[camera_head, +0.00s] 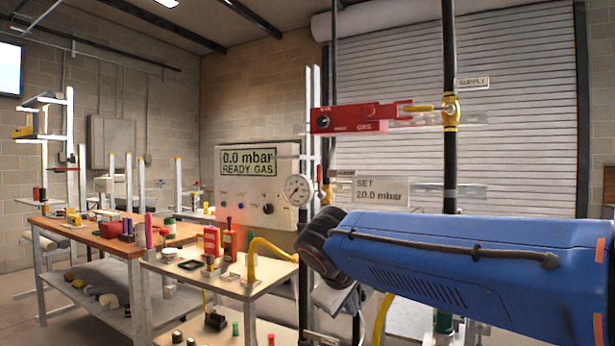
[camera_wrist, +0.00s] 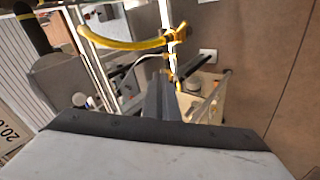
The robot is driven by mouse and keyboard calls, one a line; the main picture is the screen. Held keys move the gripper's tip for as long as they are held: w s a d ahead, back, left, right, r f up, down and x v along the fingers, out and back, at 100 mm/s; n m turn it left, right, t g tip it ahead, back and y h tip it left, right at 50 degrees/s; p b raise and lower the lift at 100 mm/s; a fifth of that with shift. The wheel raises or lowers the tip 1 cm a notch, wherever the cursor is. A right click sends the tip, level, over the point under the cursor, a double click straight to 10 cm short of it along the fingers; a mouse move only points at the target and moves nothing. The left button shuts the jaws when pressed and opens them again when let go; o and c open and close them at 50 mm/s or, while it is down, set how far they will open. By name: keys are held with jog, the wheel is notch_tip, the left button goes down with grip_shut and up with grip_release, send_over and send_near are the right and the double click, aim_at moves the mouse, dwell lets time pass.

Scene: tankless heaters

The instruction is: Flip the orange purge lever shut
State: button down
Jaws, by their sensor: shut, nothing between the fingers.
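A small orange fitting (camera_wrist: 180,33) with a yellow hose (camera_wrist: 125,43) running left from it shows near the top of the wrist view. It looks like the purge lever, but I cannot tell its angle. In the head view, a small orange valve part (camera_head: 327,192) sits right of the round gauge (camera_head: 299,188), beside a small label that is too small to read surely. My gripper (camera_wrist: 163,78) is shut and empty, its dark fingers pointing up the wrist view. The fitting lies beyond the fingertips, and contact is not visible. In the head view my blue arm hides the fingers.
A red gas box (camera_head: 362,119) and a yellow supply valve (camera_head: 450,108) are mounted above my arm. A panel (camera_head: 262,160) reads 0.0 mbar, READY GAS. A SET 20.0 mbar sign (camera_head: 381,191) stands close above my arm. Benches with tools fill the left.

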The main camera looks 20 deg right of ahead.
jog(key=w+a+r+n+t+h, duration=0.25)
jog(key=w+r+h, duration=0.25)
jog(key=w+r, duration=1.1)
jog(key=t+h, duration=0.3)
send_near(320, 182)
jog(key=w+a+r, duration=0.3)
jog(key=a, duration=0.4)
jog(key=shift+a+r+n, duration=0.1)
jog(key=shift+a+n, duration=0.1)
jog(key=shift+n, duration=0.25)
jog(key=w+d, duration=0.3)
jog(key=d, duration=0.8)
jog(key=shift+w, duration=0.4)
